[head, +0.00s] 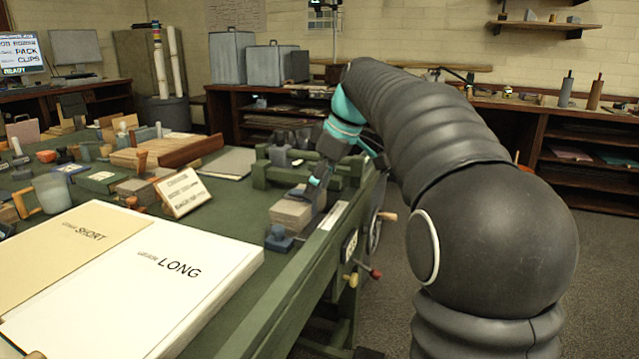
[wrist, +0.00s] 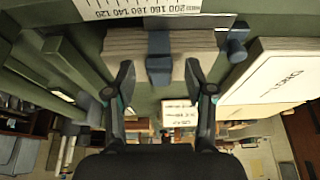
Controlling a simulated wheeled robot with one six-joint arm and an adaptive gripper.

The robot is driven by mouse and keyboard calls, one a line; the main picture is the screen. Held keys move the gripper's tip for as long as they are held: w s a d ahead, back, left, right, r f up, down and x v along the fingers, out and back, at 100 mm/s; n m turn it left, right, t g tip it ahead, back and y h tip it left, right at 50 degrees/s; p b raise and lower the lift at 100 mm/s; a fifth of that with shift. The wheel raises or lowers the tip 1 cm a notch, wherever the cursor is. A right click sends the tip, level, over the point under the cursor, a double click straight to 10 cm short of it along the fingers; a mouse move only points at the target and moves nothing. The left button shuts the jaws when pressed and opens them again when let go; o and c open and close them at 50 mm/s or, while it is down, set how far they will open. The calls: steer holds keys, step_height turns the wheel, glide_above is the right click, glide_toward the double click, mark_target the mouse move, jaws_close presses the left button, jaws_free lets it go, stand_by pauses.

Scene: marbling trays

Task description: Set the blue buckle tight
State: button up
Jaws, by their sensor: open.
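A stack of pale sheets or boards (head: 291,215) lies near the green bench's right edge; its layered side shows in the wrist view (wrist: 205,44). The blue buckle (wrist: 159,68) sits against the middle of that side, with a blue band above it. In the head view I cannot clearly pick the buckle out beside my arm. My gripper (wrist: 159,78) is open, one finger on each side of the buckle, with visible gaps to both. In the head view my gripper (head: 320,180) is at the stack, partly hidden.
A small blue block (head: 280,238) stands beside the stack, near the viewer. Green rails (head: 300,172) stand just behind the stack. Large boards marked SHORT and LONG (head: 185,300) fill the near left. A white ruler (wrist: 150,10) runs along the wrist view's top. A tilted card (head: 183,193) stands left.

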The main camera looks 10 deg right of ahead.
jaws_close()
steer(key=shift+s+d+f+t+y+b, duration=0.15)
steer(key=shift+f+t+y+b, duration=0.3)
steer(key=shift+b, duration=0.6)
steer(key=shift+r, duration=0.1)
jaws_free()
steer(key=shift+r, duration=0.1)
steer(key=v, duration=1.2)
